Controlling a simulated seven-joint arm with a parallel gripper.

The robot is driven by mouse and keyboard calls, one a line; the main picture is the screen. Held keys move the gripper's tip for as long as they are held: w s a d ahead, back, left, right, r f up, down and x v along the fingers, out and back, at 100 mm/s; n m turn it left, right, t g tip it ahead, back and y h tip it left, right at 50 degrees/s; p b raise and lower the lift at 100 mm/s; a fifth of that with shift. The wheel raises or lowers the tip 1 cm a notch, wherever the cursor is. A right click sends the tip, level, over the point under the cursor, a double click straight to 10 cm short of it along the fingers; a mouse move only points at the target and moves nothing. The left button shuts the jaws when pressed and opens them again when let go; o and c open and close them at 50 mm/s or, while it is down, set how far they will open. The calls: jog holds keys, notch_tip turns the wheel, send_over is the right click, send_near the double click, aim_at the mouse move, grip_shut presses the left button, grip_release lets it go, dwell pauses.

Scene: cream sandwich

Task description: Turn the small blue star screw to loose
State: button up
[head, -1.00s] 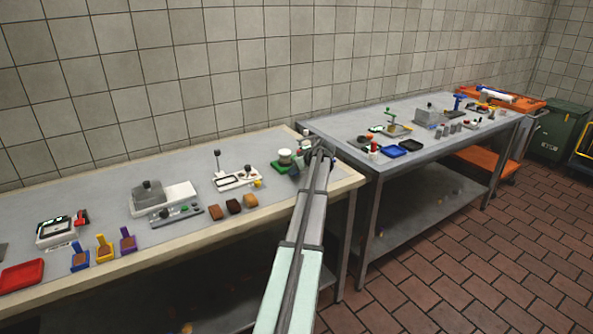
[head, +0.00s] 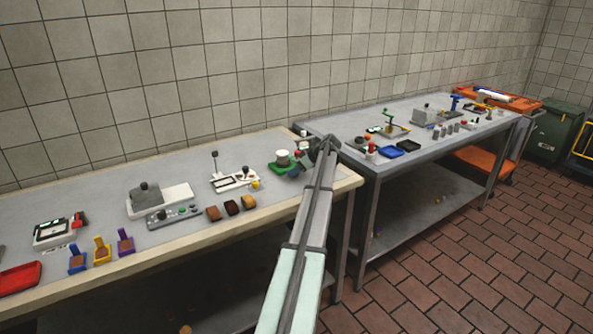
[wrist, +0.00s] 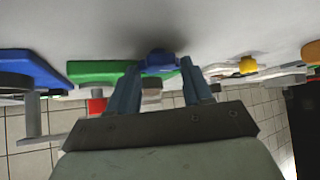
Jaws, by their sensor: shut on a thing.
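The small blue star screw (wrist: 160,62) shows in the wrist view at the top middle, between my fingertips. My gripper (wrist: 162,68) is shut on it, with one finger on each side. Its underside and shaft cannot be made out. In the head view my gripper (head: 305,150) is at the far right end of the near table, beside a green base with a white round piece (head: 283,158). The screw cannot be made out there.
Left of my gripper on the near table stand a white frame with a lever (head: 233,180), brown blocks (head: 232,207) and a grey-and-white machine (head: 160,198). A second table (head: 440,120) with many small items stands to the right.

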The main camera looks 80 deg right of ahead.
jog(key=o, duration=0.8)
jog(key=shift+c, duration=0.2)
jog(key=shift+s, duration=0.1)
jog(key=v, duration=1.3)
jog(key=shift+s+r, duration=0.15)
jog(key=shift+r, duration=0.15)
jog(key=shift+o, duration=0.2)
jog(key=shift+a, duration=0.15)
